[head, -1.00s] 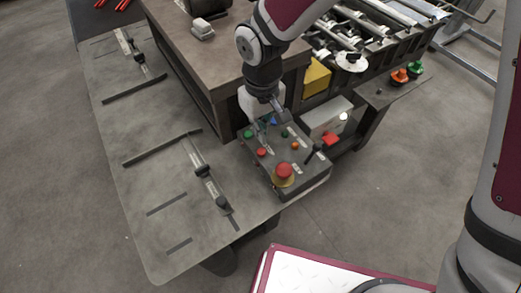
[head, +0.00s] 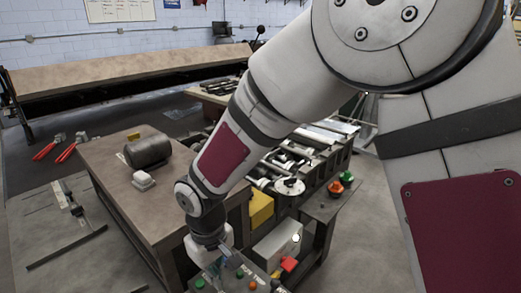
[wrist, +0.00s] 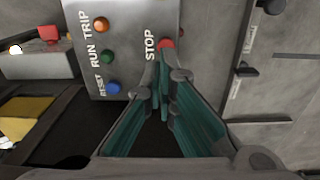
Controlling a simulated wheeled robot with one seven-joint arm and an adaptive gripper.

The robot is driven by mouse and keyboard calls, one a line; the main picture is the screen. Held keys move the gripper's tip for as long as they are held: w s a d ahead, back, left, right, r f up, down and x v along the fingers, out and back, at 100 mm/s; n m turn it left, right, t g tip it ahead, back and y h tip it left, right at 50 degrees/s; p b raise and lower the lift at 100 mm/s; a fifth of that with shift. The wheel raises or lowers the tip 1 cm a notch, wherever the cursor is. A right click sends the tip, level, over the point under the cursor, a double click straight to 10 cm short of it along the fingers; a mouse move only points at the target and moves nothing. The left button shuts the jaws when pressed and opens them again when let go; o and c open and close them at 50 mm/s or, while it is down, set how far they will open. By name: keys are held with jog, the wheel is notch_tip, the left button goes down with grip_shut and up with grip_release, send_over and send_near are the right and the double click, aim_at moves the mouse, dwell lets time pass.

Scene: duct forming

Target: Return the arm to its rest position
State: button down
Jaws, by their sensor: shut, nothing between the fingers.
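My gripper (wrist: 160,75) is shut with nothing between its teal-padded fingers. Its tips point toward the grey control panel (wrist: 128,14), near the red STOP button (wrist: 166,45); I cannot tell whether they touch it. The panel also carries an orange TRIP button (wrist: 101,24), a green RUN button (wrist: 106,55) and a blue RESET button (wrist: 113,88). In the head view my arm reaches down from the upper right, and the panel (head: 232,275) shows only partly at the bottom edge. The fingertips are not clear there.
A brown workbench (head: 125,185) with a dark cylinder (head: 148,150) and a small white object (head: 143,181) stands left of the arm. A roller machine (head: 290,165), yellow block (head: 261,208) and grey box (head: 277,245) are close on the right. Red-handled tools (head: 60,147) lie far left.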

jog(key=w+d+r+m+t, duration=0.2)
jog(key=d+r+m+t, duration=0.15)
jog(key=d+r, duration=1.25)
jog(key=s+d+r+m+t, duration=0.1)
jog(key=s+d+r+m, duration=0.2)
jog(key=s+d, duration=0.3)
jog(key=s+d+r+m+t+b, duration=0.1)
jog(key=s+d+r+m, duration=0.2)
jog(key=s+d, duration=0.3)
jog(key=shift+d+r, duration=0.35)
jog(key=shift+d, duration=0.6)
